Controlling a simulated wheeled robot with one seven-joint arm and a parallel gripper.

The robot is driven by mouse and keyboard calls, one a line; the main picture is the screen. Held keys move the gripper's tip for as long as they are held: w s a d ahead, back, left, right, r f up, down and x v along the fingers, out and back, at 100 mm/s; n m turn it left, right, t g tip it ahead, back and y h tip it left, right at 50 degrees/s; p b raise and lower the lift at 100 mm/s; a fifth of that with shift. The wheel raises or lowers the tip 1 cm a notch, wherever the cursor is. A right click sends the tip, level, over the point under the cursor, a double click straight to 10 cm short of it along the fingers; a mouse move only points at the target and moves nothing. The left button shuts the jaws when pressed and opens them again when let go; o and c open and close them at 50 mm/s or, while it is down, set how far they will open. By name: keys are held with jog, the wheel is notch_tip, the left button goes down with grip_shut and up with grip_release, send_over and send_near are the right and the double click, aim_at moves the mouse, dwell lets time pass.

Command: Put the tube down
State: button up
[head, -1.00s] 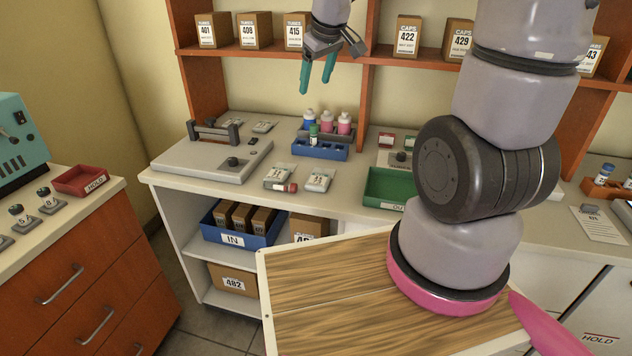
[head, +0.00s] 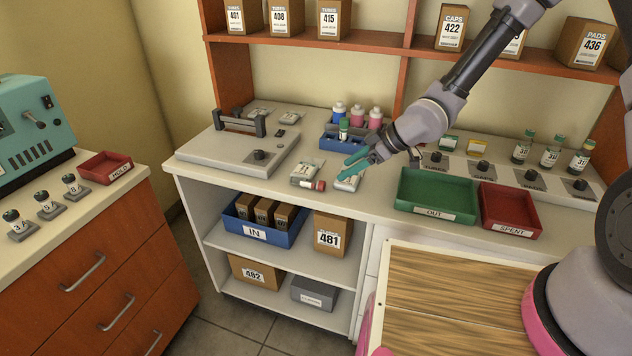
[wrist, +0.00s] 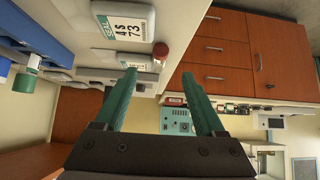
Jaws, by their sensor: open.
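My gripper (head: 346,168) is open and empty, low over the white counter beside the sealed packets. In the wrist view its teal fingers (wrist: 158,76) are spread with nothing between them. A tube with a red cap (head: 318,185) lies on its side on the counter at the front of the left packet (head: 305,170); its red cap also shows in the wrist view (wrist: 161,50). The right packet (head: 347,184) is partly hidden by the fingers.
White and pink bottles (head: 357,116) stand at the back of the rack. A green OUT tray (head: 425,212) and a red SPENT tray (head: 510,226) are to the right. A flat grey device (head: 215,152) is to the left. The shelf (head: 380,48) with boxes runs above.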

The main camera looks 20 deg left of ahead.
aim_at(325, 182)
jog(key=x, duration=0.3)
jog(key=shift+a+f, duration=0.15)
jog(key=shift+f, duration=0.15)
jog(key=x, duration=0.5)
jog(key=shift+a+f, duration=0.2)
jog(key=shift+f, duration=0.05)
jog(key=shift+c, duration=0.4)
grip_shut()
